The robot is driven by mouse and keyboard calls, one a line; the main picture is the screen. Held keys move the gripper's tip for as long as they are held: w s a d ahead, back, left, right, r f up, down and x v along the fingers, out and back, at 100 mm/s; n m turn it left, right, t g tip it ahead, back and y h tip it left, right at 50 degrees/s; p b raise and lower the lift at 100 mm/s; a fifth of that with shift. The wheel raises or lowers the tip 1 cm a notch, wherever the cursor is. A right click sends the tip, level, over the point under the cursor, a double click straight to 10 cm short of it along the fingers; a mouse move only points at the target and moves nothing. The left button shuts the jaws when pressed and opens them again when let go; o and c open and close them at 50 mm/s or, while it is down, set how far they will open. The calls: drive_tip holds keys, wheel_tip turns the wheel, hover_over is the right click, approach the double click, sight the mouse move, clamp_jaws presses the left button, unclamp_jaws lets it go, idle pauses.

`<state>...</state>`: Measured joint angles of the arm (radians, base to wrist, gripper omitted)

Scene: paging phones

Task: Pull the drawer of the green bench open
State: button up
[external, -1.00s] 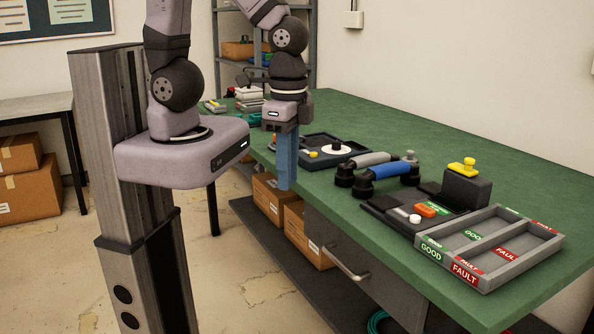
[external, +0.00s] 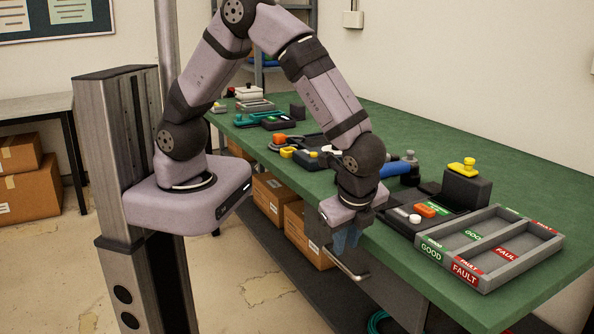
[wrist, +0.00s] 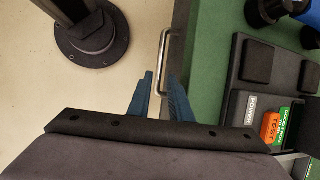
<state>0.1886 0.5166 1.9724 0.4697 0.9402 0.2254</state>
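The green bench (external: 450,150) has a grey drawer (external: 393,290) under its top, and the drawer front looks flush with the bench. Its metal bar handle (external: 352,270) is partly hidden by my gripper. My gripper (external: 345,243) is at the handle, with its blue fingers pointing down. In the wrist view, my gripper (wrist: 160,80) has its two fingers apart, one on each side of the handle (wrist: 161,62). The fingers look open, with a gap to the bar. I cannot tell whether either finger touches it.
On the bench top are a grey tray (external: 490,247) marked GOOD and FAULT, a black test unit (external: 410,212) and a blue handset (external: 397,168). Cardboard boxes (external: 270,196) sit on the shelf below. The floor in front of the drawer is clear.

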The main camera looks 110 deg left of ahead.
sight(341, 263)
drive_tip(key=shift+x, duration=3.55)
drive_tip(key=shift+c, duration=0.6)
drive_tip(key=shift+r, duration=0.1)
clamp_jaws()
